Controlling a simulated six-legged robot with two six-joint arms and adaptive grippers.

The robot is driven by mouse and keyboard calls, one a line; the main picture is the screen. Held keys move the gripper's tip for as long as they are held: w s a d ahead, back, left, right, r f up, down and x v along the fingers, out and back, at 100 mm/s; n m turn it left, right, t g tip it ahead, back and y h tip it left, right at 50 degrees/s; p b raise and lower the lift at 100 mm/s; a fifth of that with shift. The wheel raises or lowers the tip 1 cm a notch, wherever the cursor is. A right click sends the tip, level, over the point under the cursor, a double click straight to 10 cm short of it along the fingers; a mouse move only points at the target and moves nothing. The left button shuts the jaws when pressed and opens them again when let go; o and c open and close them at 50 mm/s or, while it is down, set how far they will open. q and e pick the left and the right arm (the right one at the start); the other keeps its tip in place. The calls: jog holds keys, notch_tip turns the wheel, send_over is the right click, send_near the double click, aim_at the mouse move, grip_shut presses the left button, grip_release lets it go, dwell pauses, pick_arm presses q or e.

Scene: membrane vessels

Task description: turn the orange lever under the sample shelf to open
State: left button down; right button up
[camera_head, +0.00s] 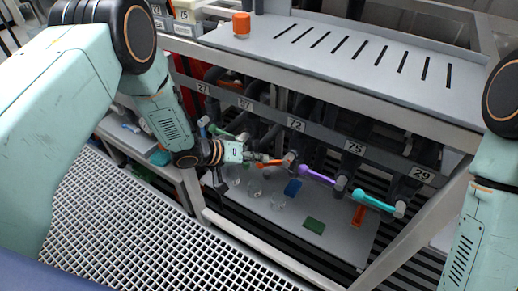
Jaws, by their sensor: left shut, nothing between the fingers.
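The orange lever (279,161) is in the row of coloured levers under the grey slotted sample shelf (340,50), below the plate marked 72. It points left from its dark pivot. My left gripper (257,157) reaches in from the left, with its tips at the lever's free left end. Its fingers are shut with nothing between them. I cannot tell whether the tips touch the lever. My right arm shows at the right edge, but its gripper is out of view.
A green lever (220,132) lies to the left; a purple lever (317,175) and a turquoise lever (373,201) lie to the right. The lower shelf (265,208) holds small clear vessels, a blue block (293,187) and a green piece (314,226). A metal frame post (190,190) stands left.

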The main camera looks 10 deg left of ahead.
pick_arm(q)
jog(key=s+d+f+n+h+b, duration=0.1)
jog(key=d+f+n+h+b, duration=0.2)
jog(key=b, duration=0.8)
notch_tip(320, 180, down, 2)
jog(key=n+h, duration=0.1)
jog(key=h, duration=0.2)
jog(key=shift+d+f+n, duration=0.15)
jog(key=shift+d+n, duration=0.2)
jog(key=shift+n, duration=0.05)
jog(key=shift+s, duration=0.1)
jog(key=shift+a, duration=0.15)
